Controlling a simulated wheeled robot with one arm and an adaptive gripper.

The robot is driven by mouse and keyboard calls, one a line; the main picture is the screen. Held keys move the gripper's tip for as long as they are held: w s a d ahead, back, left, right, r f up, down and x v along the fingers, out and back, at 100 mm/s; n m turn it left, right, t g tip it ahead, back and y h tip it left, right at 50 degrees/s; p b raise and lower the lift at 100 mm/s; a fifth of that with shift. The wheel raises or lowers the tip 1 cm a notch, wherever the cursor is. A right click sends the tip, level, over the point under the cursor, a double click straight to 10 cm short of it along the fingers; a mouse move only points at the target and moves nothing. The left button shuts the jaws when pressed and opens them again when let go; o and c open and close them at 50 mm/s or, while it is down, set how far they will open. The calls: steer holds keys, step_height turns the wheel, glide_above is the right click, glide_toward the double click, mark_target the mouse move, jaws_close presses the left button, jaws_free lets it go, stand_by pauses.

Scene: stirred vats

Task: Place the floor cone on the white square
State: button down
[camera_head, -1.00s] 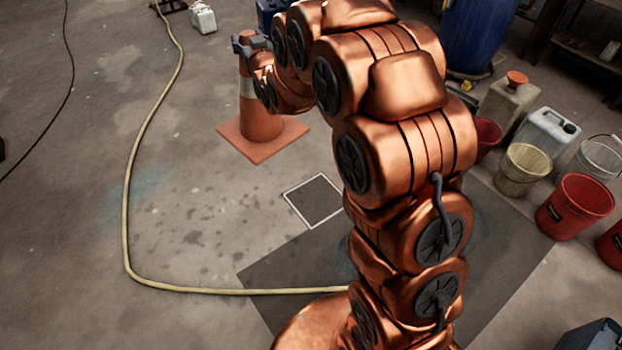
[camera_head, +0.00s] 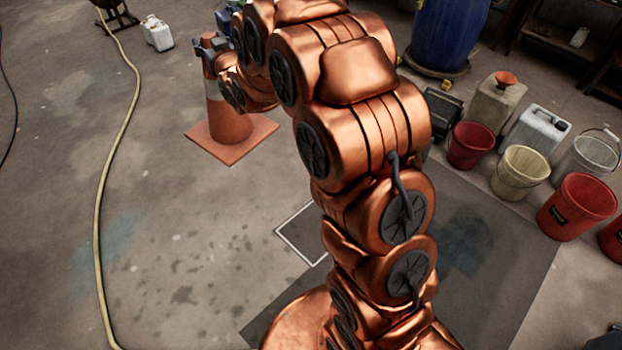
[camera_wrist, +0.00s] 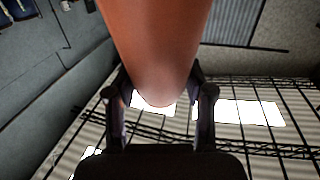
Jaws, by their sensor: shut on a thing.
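The floor cone (camera_head: 230,124) is orange with a pale band and a square orange base, and stands upright at the upper left of the head view. My gripper (camera_head: 211,46) is at its top. In the wrist view the cone (camera_wrist: 155,40) fills the space between the two fingers of my gripper (camera_wrist: 158,98), which is shut on it. I cannot tell whether its base touches the floor. The white square (camera_head: 290,217) is a thin white outline on the grey floor, nearer than the cone and to its right. My arm hides its right part.
A yellow hose (camera_head: 103,190) runs along the left. Buckets, including a red one (camera_head: 577,207) and a cream one (camera_head: 520,173), and jugs (camera_head: 535,133) line the right. A blue drum (camera_head: 447,35) stands behind. The floor between cone and square is clear.

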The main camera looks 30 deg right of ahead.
steer(key=s+d+f+y+b, duration=0.15)
steer(key=d+f+b, duration=0.65)
steer(key=d+f, duration=0.8)
steer(key=s+d+f+b, duration=0.2)
steer(key=d+f+b, duration=0.8)
steer(key=f, duration=1.1)
steer(key=s+d+f+n+y+b, duration=0.1)
steer(key=s+d+f+b, duration=0.35)
steer(key=s+f, duration=0.55)
steer(key=s+d+f+n+y+b, duration=0.1)
steer(key=s+d+f+b, duration=0.35)
steer(key=f, duration=0.85)
steer(key=s+d+f+n+y+b, duration=0.1)
steer(key=s+d+f+b, duration=0.3)
steer(key=s+f, duration=0.65)
steer(key=w+a+f+b, duration=0.2)
steer(key=w+a+f, duration=0.1)
steer(key=w, duration=0.4)
steer(key=w+a+f+b, duration=0.3)
steer(key=w+a, duration=0.2)
steer(key=w, duration=0.3)
steer(key=shift+a, duration=0.4)
steer(key=shift+w+f+h, duration=0.1)
steer(key=shift+h, duration=0.15)
steer(key=shift+c, duration=2.1)
jaws_free()
